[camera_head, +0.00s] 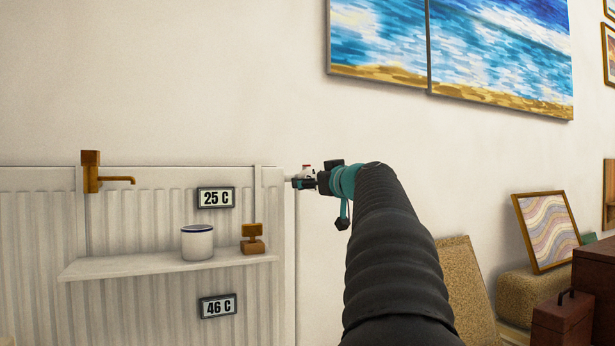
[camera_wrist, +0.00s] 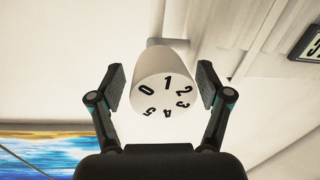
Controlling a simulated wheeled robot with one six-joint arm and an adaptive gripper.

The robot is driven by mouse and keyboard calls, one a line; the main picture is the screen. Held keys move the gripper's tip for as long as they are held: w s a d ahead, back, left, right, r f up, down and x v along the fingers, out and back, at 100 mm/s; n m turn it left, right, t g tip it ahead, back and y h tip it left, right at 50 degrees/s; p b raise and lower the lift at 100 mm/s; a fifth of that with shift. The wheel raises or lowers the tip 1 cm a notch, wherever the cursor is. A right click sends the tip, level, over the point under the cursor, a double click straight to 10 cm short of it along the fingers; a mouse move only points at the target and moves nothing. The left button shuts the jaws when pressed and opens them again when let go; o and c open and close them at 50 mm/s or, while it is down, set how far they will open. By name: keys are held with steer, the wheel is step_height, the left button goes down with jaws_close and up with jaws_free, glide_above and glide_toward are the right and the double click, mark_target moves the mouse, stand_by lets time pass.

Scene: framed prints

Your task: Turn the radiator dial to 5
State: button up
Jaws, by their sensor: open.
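The radiator dial (camera_wrist: 165,88) is a white rounded knob with black digits 0 to 5 around its end face. In the wrist view the 1 is at the top, the 0 at the left and the 5 at the lower left. No setting mark is clear.
A shelf (camera_head: 110,268) on the radiator holds a white mug (camera_head: 197,243) and a small brown object (camera_head: 252,240). Displays read 25 C (camera_head: 216,198) and 46 C (camera_head: 217,307). A brown tap-like fitting (camera_head: 92,172) is at the left.

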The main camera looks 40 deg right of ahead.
steer(key=shift+w+d, duration=0.2)
steer(key=shift+w, duration=1.15)
steer(key=c, duration=1.1)
